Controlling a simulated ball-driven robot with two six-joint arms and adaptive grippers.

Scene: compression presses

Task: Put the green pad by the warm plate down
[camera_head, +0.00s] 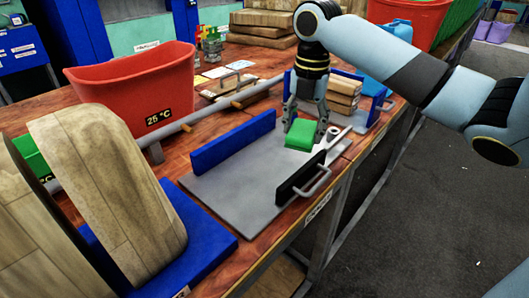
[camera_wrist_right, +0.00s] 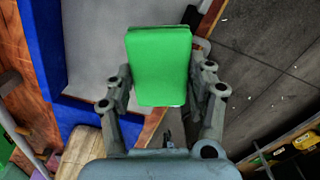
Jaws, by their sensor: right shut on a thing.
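The green pad (camera_head: 300,134) is between the fingers of my right gripper (camera_head: 306,118). The right wrist view also shows the pad (camera_wrist_right: 160,62) with a finger on each side, so the gripper (camera_wrist_right: 163,80) is shut on it. The pad is over the right part of a flat grey plate (camera_head: 235,178), between a blue wall (camera_head: 233,141) and a black wall with a handle (camera_head: 300,177). I cannot tell whether the pad touches the plate. No label marks this plate as warm. My left gripper is not in view.
A red bin (camera_head: 135,88) marked 25 °C stands behind the plate. Large tan blocks (camera_head: 105,170) stand on a blue base (camera_head: 205,240) at the left. Several tan slabs (camera_head: 343,92) are stacked behind my right gripper. The grey plate's left part is clear.

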